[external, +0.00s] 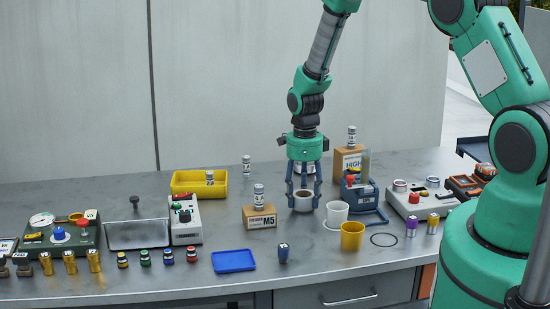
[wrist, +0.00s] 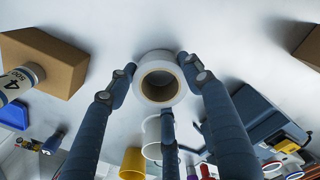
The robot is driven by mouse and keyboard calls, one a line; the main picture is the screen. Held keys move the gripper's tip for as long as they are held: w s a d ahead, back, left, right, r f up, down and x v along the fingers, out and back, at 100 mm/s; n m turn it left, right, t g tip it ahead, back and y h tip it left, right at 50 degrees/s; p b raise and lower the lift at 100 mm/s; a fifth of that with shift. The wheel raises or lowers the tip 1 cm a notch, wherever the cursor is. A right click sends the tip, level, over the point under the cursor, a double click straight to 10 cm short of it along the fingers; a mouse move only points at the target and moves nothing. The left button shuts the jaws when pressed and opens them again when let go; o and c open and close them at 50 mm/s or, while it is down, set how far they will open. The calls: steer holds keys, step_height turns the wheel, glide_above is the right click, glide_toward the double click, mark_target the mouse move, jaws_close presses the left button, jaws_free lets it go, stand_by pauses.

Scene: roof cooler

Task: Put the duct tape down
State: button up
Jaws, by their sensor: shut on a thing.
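The duct tape is a pale grey-white roll with a brown core (external: 304,203), between the fingers of my gripper (external: 304,190) in the external view. In the wrist view the duct tape (wrist: 160,58) sits between the fingertips of my gripper (wrist: 163,82), with its round hole facing the camera. The fingers are shut on its outer sides. It is at or just above the grey tabletop (external: 195,270); I cannot tell whether it touches.
A cardboard M5 box (external: 259,217) with a small bottle on it stands close left. A white cup (external: 337,213), a yellow cup (external: 352,236) and a blue device (external: 359,192) are close right. A blue tray (external: 233,261) lies front left. Bare tabletop shows in front of the tape.

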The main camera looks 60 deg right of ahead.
steer(key=shift+f, duration=0.25)
steer(key=shift+f, duration=0.15)
steer(key=o, duration=1.3)
steer(key=shift+r, duration=6.15)
steer(key=shift+r, duration=0.1)
